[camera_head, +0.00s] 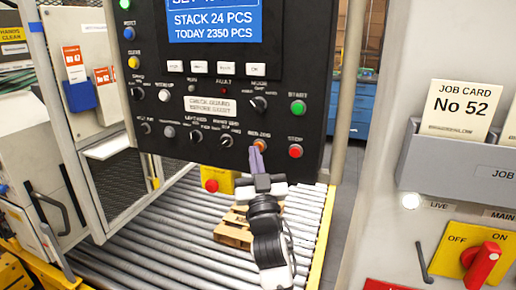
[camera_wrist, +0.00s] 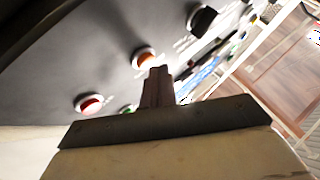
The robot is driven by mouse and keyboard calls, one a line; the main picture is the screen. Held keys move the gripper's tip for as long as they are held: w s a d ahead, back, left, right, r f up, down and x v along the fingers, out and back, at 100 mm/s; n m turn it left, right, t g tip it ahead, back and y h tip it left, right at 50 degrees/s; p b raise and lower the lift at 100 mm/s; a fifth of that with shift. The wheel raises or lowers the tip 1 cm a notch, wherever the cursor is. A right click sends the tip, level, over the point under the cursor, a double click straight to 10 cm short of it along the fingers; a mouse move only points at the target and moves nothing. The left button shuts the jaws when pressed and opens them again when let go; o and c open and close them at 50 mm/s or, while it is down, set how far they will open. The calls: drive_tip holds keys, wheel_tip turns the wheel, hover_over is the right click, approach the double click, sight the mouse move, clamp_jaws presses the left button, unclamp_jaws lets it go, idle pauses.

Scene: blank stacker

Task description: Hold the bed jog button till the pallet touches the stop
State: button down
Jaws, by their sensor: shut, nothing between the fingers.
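The black control panel (camera_head: 225,90) carries an orange button labelled as bed jog (camera_head: 259,144) on its lower edge; the button also shows in the wrist view (camera_wrist: 145,59). My gripper (camera_head: 257,151) is shut and empty, with its fingertips at this button. The tips overlap its lower edge in both views; I cannot tell whether they press it. A wooden pallet (camera_head: 232,233) lies on the roller bed (camera_head: 150,252) below the panel, partly hidden by my arm. I cannot make out the pallet's stop or any contact with it.
A red stop button (camera_head: 295,151) sits just right of the jog button, with a green start button (camera_head: 298,107) above it. A yellow box with a red button (camera_head: 211,186) stands below the panel. A grey card holder (camera_head: 445,160) is at right.

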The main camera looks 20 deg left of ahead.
drive_tip(key=shift+w, duration=0.45)
idle(2.2)
drive_tip(key=shift+s, duration=0.1)
idle(2.7)
drive_tip(key=shift+s, duration=0.75)
drive_tip(key=shift+s, duration=0.15)
drive_tip(key=shift+s+b, duration=0.65)
drive_tip(key=shift+s, duration=1.75)
